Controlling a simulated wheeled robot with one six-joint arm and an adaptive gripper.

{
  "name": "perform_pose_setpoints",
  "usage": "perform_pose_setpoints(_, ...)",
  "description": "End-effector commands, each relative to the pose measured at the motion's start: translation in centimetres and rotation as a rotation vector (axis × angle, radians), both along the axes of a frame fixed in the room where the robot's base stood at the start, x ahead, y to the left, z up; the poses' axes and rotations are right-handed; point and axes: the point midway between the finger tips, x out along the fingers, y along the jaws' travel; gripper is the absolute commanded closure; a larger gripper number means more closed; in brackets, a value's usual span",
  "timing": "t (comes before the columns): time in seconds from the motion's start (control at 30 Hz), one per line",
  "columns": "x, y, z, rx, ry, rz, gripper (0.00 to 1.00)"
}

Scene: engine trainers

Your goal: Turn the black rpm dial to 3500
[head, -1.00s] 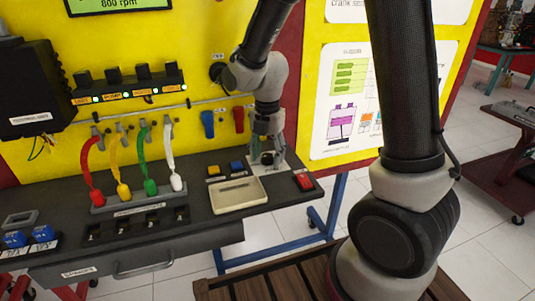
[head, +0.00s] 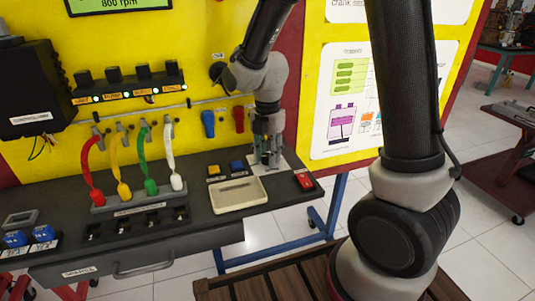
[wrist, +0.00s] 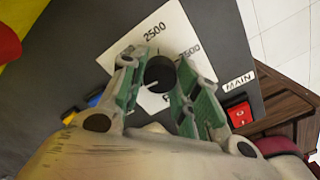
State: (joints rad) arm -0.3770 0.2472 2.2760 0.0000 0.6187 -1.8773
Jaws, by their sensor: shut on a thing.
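The black rpm dial (wrist: 160,72) sits on a white plate (wrist: 168,22) on the dark bench top, in the wrist view. The plate bears the marks 2500 and what reads as 3500; another mark is partly hidden. A short white line at the dial's lower left looks like its pointer. My gripper (wrist: 160,78) points down with its green-padded fingers on both sides of the dial, shut on it. In the head view my gripper (head: 268,158) stands over the white plate and hides the dial. A green display (head: 118,4) reads 800 rpm.
A red switch (head: 304,181) marked MAIN is close right of the dial. Blue and yellow buttons (head: 236,167) and a beige tray (head: 238,196) lie to the left. Coloured plugs (head: 150,186) stand further left. The yellow panel (head: 200,60) rises behind.

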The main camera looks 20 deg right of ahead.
Motion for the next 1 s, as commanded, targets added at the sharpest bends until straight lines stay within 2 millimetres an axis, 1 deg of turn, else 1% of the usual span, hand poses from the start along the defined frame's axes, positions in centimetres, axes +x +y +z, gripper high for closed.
perform_pose_setpoints(0.27,0.04,0.01,0.04,0.001,-0.001,-0.223,0.92)
perform_pose_setpoints(1.0,0.07,0.01,0.06,0.001,-0.002,-0.927,0.92)
